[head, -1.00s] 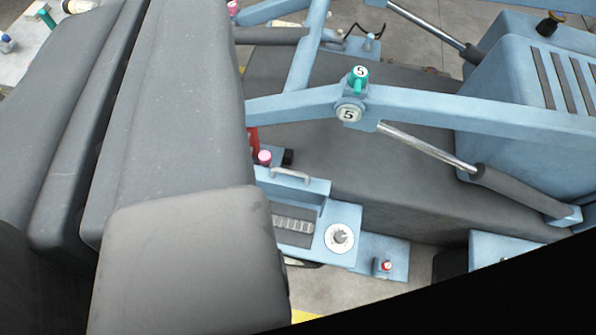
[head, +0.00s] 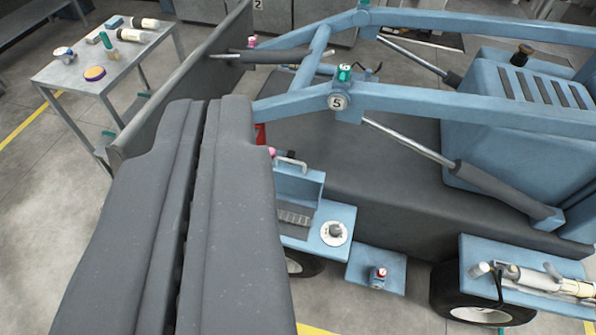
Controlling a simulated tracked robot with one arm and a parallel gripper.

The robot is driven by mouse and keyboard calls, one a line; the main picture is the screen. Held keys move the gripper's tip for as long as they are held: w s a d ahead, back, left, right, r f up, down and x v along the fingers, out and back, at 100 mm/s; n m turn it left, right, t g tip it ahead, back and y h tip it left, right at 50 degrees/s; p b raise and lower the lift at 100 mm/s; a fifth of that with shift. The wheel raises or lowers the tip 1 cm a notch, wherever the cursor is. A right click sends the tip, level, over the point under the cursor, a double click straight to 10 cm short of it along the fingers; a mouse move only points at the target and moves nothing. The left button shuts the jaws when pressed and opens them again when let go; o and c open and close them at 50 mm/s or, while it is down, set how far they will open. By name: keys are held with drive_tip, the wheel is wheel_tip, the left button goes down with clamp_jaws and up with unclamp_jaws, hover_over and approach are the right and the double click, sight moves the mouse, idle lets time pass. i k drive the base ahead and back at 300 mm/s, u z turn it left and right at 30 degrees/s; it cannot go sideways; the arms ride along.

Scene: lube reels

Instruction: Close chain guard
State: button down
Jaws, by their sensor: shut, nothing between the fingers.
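My gripper (head: 208,103) is the pair of large dark grey fingers in the left foreground. They are shut with only a thin dark seam between them, and hold nothing. The fingers lie left of the guard and point away, their tips beyond it in the picture. They hide what lies left of the guard; I see no contact.
A white dial (head: 334,233) sits right of the links. A red-topped fitting (head: 377,277) stands on a lower blue step. Blue loader arms (head: 430,98) and a dark cylinder (head: 500,190) cross above. A metal table (head: 75,70) with several items stands far left. Grey floor lies between.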

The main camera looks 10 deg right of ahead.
sight(304, 183)
drive_tip(key=z, duration=0.25)
drive_tip(key=i, duration=0.95)
drive_tip(key=u, duration=0.05)
